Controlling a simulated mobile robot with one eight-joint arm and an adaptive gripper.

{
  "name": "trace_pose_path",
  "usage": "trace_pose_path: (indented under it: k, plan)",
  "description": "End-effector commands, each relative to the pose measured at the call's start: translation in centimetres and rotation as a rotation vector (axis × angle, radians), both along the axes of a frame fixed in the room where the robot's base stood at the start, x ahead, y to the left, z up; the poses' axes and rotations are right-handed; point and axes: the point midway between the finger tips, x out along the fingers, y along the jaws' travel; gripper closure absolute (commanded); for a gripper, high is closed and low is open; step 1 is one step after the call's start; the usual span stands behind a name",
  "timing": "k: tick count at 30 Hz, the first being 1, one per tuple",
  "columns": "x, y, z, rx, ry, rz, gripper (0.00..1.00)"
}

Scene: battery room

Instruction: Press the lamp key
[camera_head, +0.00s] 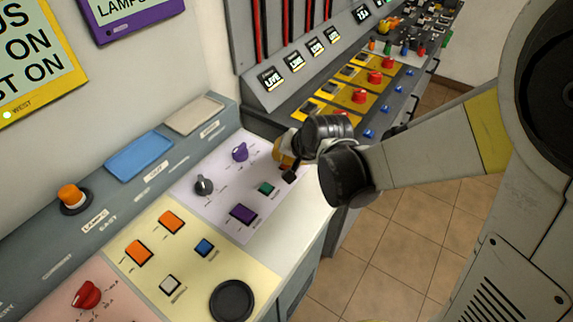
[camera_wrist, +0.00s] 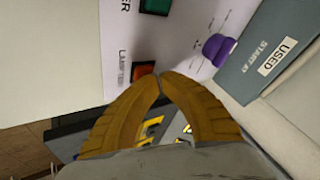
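In the wrist view, a small red key (camera_wrist: 143,70) with a dark surround sits on the pale panel, beside a label that begins "LAMP". My gripper (camera_wrist: 160,80) has its two yellow fingers together at the tips, with nothing visible between them. The tips are right beside the red key and overlap its edge in the picture; I cannot tell whether they touch it. In the head view, my gripper (camera_head: 284,160) is over the far right part of the pale lilac panel (camera_head: 220,170), and the red key is hidden behind it.
A green key (camera_head: 266,188), a purple key (camera_head: 243,213), a purple knob (camera_head: 240,152) and a grey knob (camera_head: 203,185) share the panel. An orange lamp (camera_head: 69,196) stands on the ledge at left. A grey console (camera_head: 345,100) with red knobs stands behind my gripper.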

Motion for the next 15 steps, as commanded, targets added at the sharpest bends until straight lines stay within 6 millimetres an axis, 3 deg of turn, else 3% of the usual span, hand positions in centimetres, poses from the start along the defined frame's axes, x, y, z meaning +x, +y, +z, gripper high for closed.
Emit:
trace_pose_path:
  k: [15]
  plan:
    - [0.0, 0.0, -0.69, 0.0, 0.0, 0.0, 1.0]
